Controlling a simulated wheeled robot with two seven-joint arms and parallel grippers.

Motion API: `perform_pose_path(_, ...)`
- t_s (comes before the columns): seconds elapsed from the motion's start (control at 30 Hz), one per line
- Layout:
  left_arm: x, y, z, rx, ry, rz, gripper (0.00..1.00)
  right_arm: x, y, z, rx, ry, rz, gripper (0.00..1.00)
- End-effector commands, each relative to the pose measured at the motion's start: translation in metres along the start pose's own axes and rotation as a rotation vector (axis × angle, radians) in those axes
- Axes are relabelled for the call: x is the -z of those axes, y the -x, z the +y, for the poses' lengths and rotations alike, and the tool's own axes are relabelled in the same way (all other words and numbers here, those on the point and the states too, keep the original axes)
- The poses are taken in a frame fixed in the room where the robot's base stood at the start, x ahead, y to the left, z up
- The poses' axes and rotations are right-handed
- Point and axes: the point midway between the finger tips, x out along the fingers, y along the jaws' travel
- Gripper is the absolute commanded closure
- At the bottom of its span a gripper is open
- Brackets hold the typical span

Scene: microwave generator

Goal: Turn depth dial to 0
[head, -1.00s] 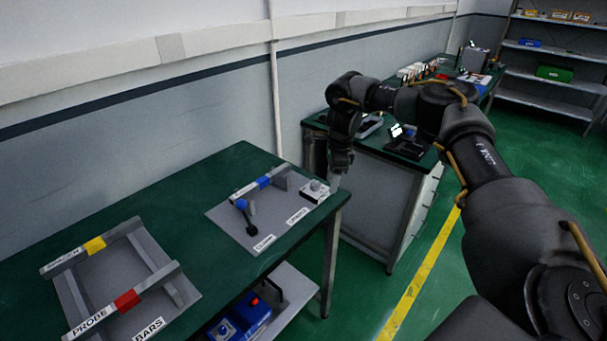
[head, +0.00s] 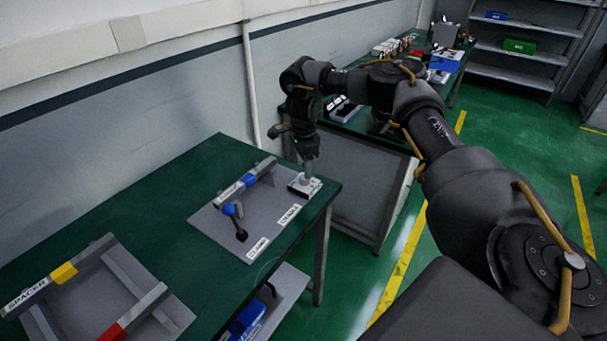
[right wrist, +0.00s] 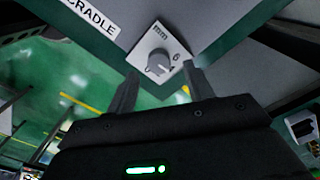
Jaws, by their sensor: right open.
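The depth dial is a grey round knob (right wrist: 160,63) on a white square plate (right wrist: 153,42) marked "mm" and "6". A small dark mark shows at the knob's lower right edge. In the head view its plate (head: 304,187) sits at the right end of the grey fixture board, near the table's corner. My right gripper (head: 307,174) points down just above the dial. In the right wrist view my right gripper (right wrist: 163,86) is open, its fingers spread to either side of the knob; I cannot tell whether they touch it. My left gripper is out of view.
The grey fixture board (head: 215,222) carries a bar with a blue band (head: 248,180) and a blue-and-black clamp (head: 233,210), left of the dial. A frame with a yellow block (head: 63,273) lies at lower left. A second bench (head: 352,180) stands behind my right arm.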

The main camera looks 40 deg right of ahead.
Motion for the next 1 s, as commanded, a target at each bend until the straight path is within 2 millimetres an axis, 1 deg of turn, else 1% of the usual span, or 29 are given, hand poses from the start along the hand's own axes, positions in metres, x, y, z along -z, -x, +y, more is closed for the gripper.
perform_pose_path(0.03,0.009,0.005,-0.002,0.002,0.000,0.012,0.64,0.001,-0.006,0.001,-0.003,-0.001,0.002,0.48)
perform_pose_path(0.1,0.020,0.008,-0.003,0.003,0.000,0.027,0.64,0.002,-0.016,0.001,-0.002,-0.001,0.002,0.48)
perform_pose_path(0.2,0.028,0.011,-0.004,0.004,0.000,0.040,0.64,0.002,-0.029,0.001,-0.001,-0.002,0.002,0.48)
perform_pose_path(0.3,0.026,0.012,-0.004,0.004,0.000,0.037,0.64,0.002,-0.037,0.001,0.000,-0.002,0.002,0.48)
perform_pose_path(0.4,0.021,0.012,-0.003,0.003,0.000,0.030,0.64,0.001,-0.040,0.000,0.001,-0.002,0.001,0.48)
perform_pose_path(0.63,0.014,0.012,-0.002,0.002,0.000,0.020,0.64,0.002,-0.041,0.000,0.002,-0.003,0.000,0.48)
perform_pose_path(0.67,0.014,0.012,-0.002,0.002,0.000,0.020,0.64,0.002,-0.041,0.000,0.002,-0.003,0.000,0.49)
perform_pose_path(0.9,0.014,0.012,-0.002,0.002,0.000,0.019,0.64,0.002,-0.041,0.000,0.002,-0.003,0.000,0.81)
perform_pose_path(1.0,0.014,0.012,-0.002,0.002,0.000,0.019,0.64,0.002,-0.041,0.000,0.001,-0.003,0.000,0.93)
